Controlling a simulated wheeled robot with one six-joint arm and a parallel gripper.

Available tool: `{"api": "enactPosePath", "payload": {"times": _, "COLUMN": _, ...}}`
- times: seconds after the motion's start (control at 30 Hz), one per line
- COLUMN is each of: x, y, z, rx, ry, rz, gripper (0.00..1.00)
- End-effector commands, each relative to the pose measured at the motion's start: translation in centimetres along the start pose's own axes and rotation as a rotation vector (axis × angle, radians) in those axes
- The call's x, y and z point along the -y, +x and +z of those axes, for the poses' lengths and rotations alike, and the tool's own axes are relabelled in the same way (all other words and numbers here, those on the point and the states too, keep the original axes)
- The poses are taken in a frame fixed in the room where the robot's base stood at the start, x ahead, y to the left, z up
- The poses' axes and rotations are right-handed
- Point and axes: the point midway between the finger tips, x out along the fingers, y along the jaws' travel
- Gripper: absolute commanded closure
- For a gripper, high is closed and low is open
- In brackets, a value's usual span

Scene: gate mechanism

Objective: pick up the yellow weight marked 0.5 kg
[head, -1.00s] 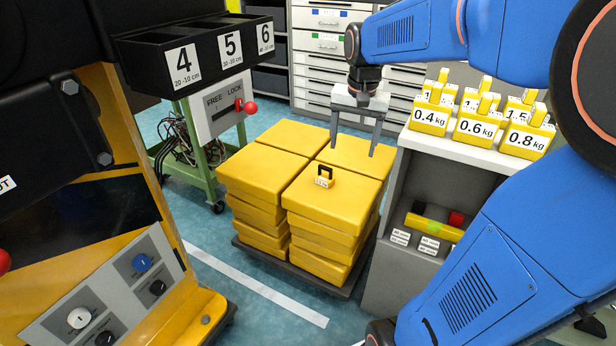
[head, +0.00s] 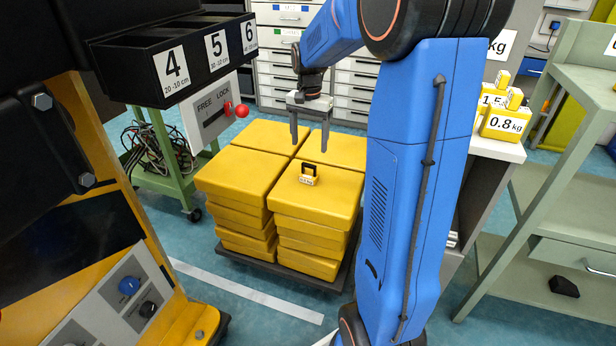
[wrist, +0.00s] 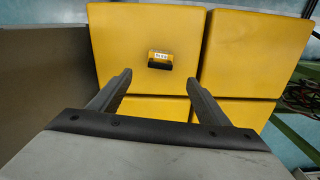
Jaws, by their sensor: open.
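My gripper (head: 309,147) is open and empty, above the stacks and just behind the small weight in the head view. In the wrist view its two fingers (wrist: 158,80) are spread apart, with the weight ahead of the gap between them.
Stacks of large yellow slabs (head: 240,178) stand on a dark pallet (head: 280,278). A black box numbered 4, 5, 6 (head: 172,70) and a FREE/LOCK lever panel (head: 212,112) are at left.

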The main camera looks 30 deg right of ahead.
Motion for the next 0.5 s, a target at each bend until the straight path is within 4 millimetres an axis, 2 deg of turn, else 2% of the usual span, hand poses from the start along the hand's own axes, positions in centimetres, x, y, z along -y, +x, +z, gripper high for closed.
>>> {"api": "enactPosePath", "payload": {"times": 0.1, "x": -0.1, "y": 2.3, "z": 0.1, "rx": 0.004, "ry": 0.000, "rz": 0.003, "gripper": 0.30}}
{"api": "enactPosePath", "payload": {"times": 0.3, "x": 0.0, "y": 5.2, "z": 0.1, "rx": 0.003, "ry": -0.001, "rz": 0.002, "gripper": 0.30}}
{"api": "enactPosePath", "payload": {"times": 0.5, "x": 0.0, "y": 6.4, "z": 0.0, "rx": 0.001, "ry": -0.001, "rz": 0.001, "gripper": 0.30}}
